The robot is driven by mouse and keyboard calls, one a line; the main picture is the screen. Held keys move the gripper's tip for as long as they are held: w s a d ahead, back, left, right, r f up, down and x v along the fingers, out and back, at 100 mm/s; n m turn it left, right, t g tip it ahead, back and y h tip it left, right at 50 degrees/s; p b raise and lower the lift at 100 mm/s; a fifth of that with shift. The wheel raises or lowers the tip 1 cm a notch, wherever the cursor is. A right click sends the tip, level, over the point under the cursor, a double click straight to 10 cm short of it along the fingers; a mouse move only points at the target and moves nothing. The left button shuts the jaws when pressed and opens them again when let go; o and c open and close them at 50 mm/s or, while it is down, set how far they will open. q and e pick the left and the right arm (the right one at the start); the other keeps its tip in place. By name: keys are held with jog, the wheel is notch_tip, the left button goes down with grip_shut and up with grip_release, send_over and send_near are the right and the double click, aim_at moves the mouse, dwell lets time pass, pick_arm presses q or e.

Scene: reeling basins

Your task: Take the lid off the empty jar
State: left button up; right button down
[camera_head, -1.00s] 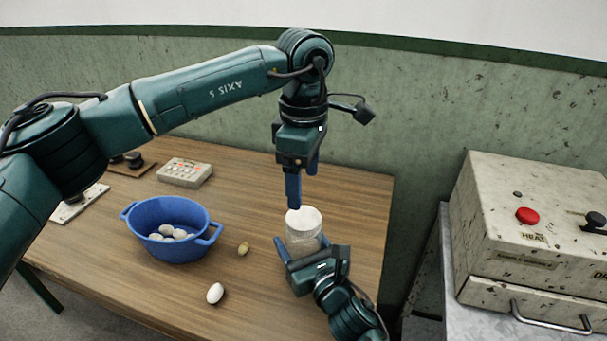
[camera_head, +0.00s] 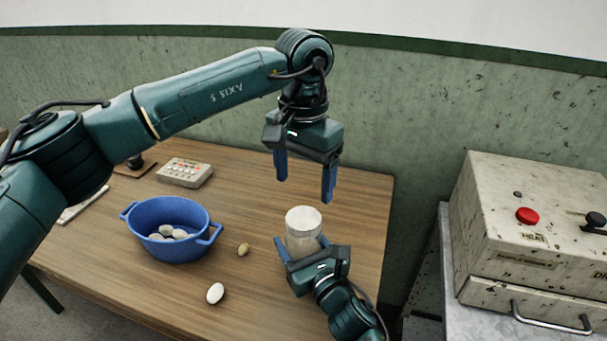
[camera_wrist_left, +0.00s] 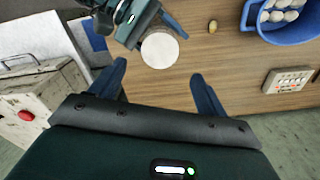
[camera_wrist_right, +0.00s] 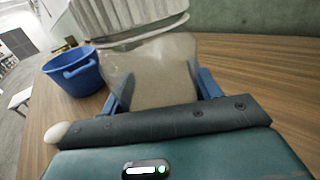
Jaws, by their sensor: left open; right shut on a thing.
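A clear jar (camera_head: 301,241) stands upright near the right side of the wooden table, and it looks empty. Its white ribbed lid (camera_head: 303,218) sits on top; the lid also shows from above in the left wrist view (camera_wrist_left: 160,49) and at the top of the right wrist view (camera_wrist_right: 130,18). My right gripper (camera_head: 299,249) is shut on the jar body (camera_wrist_right: 150,72) below the lid. My left gripper (camera_head: 305,190) is open and empty above the jar, fingers pointing down. In the left wrist view its fingertips (camera_wrist_left: 158,72) are spread, apart from the lid.
A blue basin (camera_head: 150,235) with several cocoons stands left of the jar. One white cocoon (camera_head: 215,293) and one yellowish cocoon (camera_head: 243,249) lie loose on the table. A button box (camera_head: 185,172) sits behind the basin. A heater machine (camera_head: 530,235) stands right, beyond the table edge.

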aim_at(303, 218)
pick_arm(q)
jog(key=shift+f+m, duration=0.3)
jog(key=shift+f, duration=3.7)
jog(key=shift+c, duration=0.4)
